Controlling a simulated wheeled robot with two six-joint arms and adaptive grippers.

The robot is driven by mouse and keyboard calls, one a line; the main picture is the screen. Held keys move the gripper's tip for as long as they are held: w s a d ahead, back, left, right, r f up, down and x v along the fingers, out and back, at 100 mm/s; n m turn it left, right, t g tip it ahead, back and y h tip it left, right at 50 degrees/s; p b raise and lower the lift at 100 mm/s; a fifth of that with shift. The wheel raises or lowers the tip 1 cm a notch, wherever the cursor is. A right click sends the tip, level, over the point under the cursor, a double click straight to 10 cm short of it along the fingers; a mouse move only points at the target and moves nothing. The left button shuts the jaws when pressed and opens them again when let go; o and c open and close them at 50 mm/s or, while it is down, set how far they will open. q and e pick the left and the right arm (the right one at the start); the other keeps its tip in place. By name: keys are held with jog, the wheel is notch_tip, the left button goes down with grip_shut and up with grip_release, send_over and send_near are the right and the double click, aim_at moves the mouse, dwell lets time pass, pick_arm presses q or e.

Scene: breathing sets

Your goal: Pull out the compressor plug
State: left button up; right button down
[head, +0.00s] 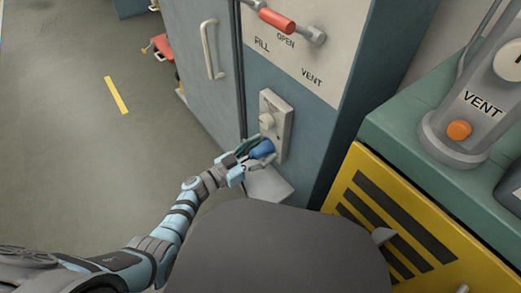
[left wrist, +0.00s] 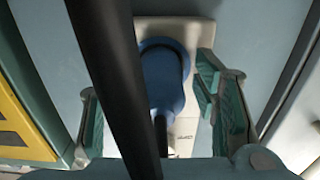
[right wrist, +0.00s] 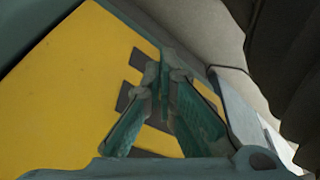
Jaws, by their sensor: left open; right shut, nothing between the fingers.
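The blue compressor plug (head: 262,149) sits at the lower end of a pale socket plate (head: 285,110) on the blue-grey cabinet front. My left gripper (head: 240,162) is at the plug. In the left wrist view the blue plug (left wrist: 161,72) lies between the spread fingers of my open left gripper (left wrist: 150,85), with a visible gap on its right side. A thick black cable (left wrist: 112,90) crosses in front and hides part of the plug and the left finger. My right gripper (right wrist: 165,65) is shut and empty in front of a yellow panel; I cannot make it out in the head view.
A red-handled lever (head: 277,20) with OPEN and VENT labels is above the socket. A yellow striped cabinet (head: 375,180) with a green top (head: 400,120) stands at right, bearing a grey VENT device (head: 470,115). A grey door handle (head: 210,50) is at left. Open floor lies left.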

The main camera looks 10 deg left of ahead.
aim_at(252, 156)
dwell(0.3)
pick_arm(q)
jog(key=shift+c, duration=0.6)
grip_shut()
jog(key=shift+p+v, duration=1.35)
jog(key=shift+v, duration=1.65)
